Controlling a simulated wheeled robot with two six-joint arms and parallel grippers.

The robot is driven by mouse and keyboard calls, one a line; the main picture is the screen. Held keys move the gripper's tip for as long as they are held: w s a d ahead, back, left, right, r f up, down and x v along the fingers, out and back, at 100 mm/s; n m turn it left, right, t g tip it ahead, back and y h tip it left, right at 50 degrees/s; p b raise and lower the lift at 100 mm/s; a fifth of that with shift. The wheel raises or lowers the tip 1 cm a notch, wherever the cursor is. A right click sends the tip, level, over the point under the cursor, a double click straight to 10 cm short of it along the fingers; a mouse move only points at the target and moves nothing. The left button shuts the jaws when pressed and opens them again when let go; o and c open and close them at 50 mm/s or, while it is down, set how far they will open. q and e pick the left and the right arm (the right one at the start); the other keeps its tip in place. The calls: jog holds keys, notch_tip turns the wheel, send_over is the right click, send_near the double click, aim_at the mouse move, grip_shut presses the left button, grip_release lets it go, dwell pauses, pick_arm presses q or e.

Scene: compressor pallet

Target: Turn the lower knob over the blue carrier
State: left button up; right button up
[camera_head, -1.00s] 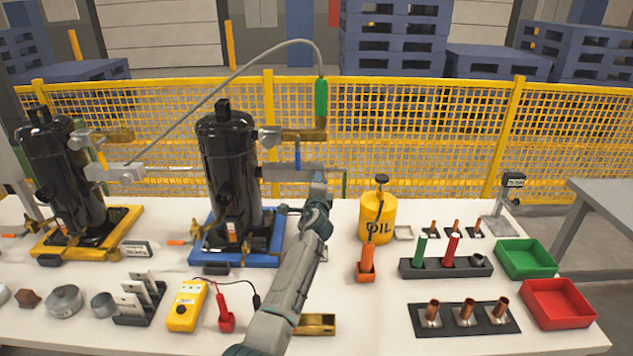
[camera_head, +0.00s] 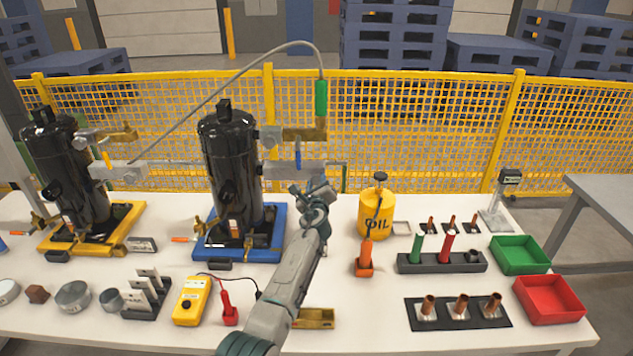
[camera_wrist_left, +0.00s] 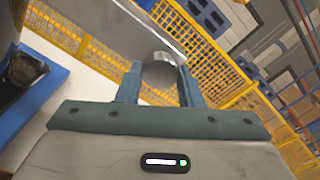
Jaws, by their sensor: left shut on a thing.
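The blue carrier (camera_head: 262,256) stands on the white table and holds an upright black compressor (camera_head: 231,160). Over the carrier's right side are a brass fitting (camera_head: 306,134) with a blue handle below it and, lower, a grey bar (camera_head: 312,170). My left gripper (camera_head: 311,190) is at this lower bar, right of the compressor. In the left wrist view its two fingers are shut on a round silver knob (camera_wrist_left: 160,72), with the grey bar (camera_wrist_left: 128,22) close behind. In the head view my gripper hides the knob. My right gripper is in neither view.
A yellow oil can (camera_head: 374,218) and an orange-handled tool (camera_head: 365,256) stand right of my left arm. A yellow meter (camera_head: 190,300) with leads lies to its left. A grey hose (camera_head: 225,82) arches overhead to a green grip (camera_head: 320,100). A yellow fence is behind.

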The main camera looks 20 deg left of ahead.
pick_arm(q)
jog(key=shift+f+m, duration=0.1)
jog(key=shift+m, duration=0.5)
jog(key=o, duration=1)
jog(key=shift+c, duration=0.2)
jog(key=shift+s+d+p, duration=0.2)
jog(key=shift+s+p, duration=0.25)
jog(key=shift+s, duration=0.1)
jog(key=p+v, duration=0.1)
jog(key=v, duration=0.8)
jog(key=shift+s+p, duration=0.3)
jog(key=shift+s, duration=0.05)
